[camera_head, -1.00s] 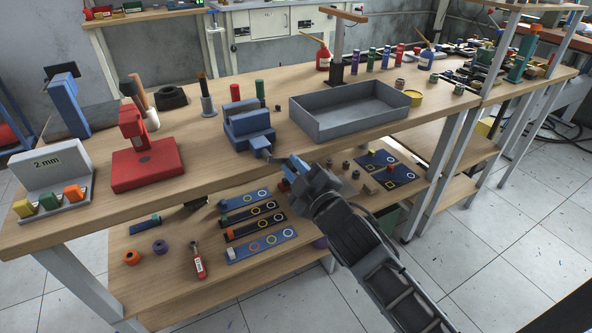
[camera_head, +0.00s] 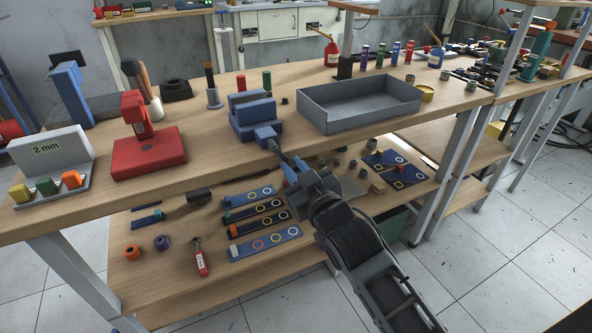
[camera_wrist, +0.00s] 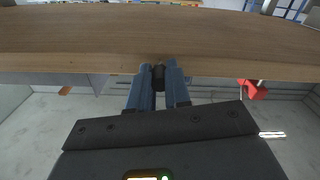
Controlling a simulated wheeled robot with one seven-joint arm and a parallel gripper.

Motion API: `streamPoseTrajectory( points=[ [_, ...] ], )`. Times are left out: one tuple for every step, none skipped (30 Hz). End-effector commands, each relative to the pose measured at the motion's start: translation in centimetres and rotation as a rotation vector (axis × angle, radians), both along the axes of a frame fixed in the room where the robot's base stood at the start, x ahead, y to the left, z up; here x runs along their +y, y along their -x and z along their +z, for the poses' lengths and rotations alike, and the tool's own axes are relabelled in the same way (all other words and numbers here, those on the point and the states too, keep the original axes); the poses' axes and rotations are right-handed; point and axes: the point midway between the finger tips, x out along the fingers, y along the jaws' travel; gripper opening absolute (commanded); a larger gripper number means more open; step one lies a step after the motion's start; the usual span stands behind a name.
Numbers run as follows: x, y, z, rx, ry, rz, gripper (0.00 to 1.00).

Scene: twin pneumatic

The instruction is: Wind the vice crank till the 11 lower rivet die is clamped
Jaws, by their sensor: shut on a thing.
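The blue vice (camera_head: 254,118) stands at the front edge of the bench. Its crank end (camera_head: 268,142) juts out over the edge toward me. My gripper (camera_head: 282,158) reaches up to it from below right, its fingers shut. In the wrist view my gripper (camera_wrist: 158,76) has its two blue fingers close together on a small dark piece, which I take to be the crank handle (camera_wrist: 158,70). Most of the handle is hidden by the fingers. I cannot make out the 11 lower rivet die between the jaws.
The bench front edge (camera_wrist: 90,72) lies just ahead of the fingers. A grey tray (camera_head: 357,118) stands right of the vice, a red press (camera_head: 148,160) left. A lower shelf (camera_head: 180,285) holds several parts.

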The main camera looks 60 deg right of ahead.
Motion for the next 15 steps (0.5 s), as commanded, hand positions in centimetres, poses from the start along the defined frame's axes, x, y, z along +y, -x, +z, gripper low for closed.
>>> streamPoseTrajectory(
  points=[
    [0.04,-0.04,0.04,-0.004,-0.002,0.0,0.0],
    [0.04,-0.04,0.04,-0.005,-0.004,0.001,0.0],
    [0.05,-0.05,0.04,-0.005,-0.005,0.001,0.0],
    [0.06,-0.05,0.05,-0.005,-0.005,0.001,0.0],
    [0.06,-0.05,0.05,-0.006,-0.006,0.001,0.0],
    [0.06,-0.05,0.06,-0.005,-0.005,0.001,0.0],
    [0.06,-0.05,0.06,-0.005,-0.005,0.001,0.0],
    [0.05,-0.06,0.06,-0.005,-0.005,0.001,0.0],
    [0.05,-0.06,0.08,-0.005,-0.005,0.001,0.0],
    [0.05,-0.06,0.08,-0.005,-0.005,0.001,0.0],
    [0.05,-0.06,0.08,-0.005,-0.005,0.001,0.0],
    [0.05,-0.06,0.08,-0.005,-0.005,0.001,0.0],
    [0.05,-0.06,0.08,-0.005,-0.005,0.001,0.2],
    [0.05,-0.06,0.09,-0.006,-0.005,0.0,0.22],
    [0.05,-0.06,0.08,-0.005,-0.004,0.0,0.26]
  ],
)
